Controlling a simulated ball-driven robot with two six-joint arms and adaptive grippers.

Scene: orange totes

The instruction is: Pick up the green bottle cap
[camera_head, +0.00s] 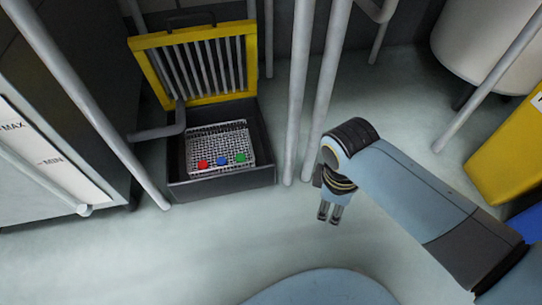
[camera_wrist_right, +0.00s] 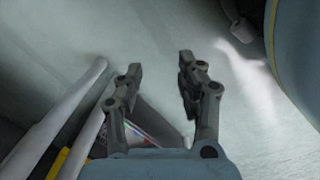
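The green bottle cap (camera_head: 241,157) lies on the white grid tray (camera_head: 236,133) inside a dark box. A blue cap (camera_head: 222,161) and a red cap (camera_head: 203,163) lie to its left in a row. My right gripper (camera_head: 328,218) is to the right of the box and nearer to me, outside it, with its fingers pointing down. In the right wrist view its two fingers (camera_wrist_right: 158,68) stand apart with nothing between their tips. Part of the tray shows small behind the left finger in that view. My left gripper does not show.
The dark box (camera_head: 222,187) has a raised yellow lid (camera_head: 192,99) with bars. Grey vertical pipes (camera_head: 300,90) stand between the box and my right arm. A grey cabinet is on the left, a yellow object (camera_head: 508,150) on the right. The floor in front is clear.

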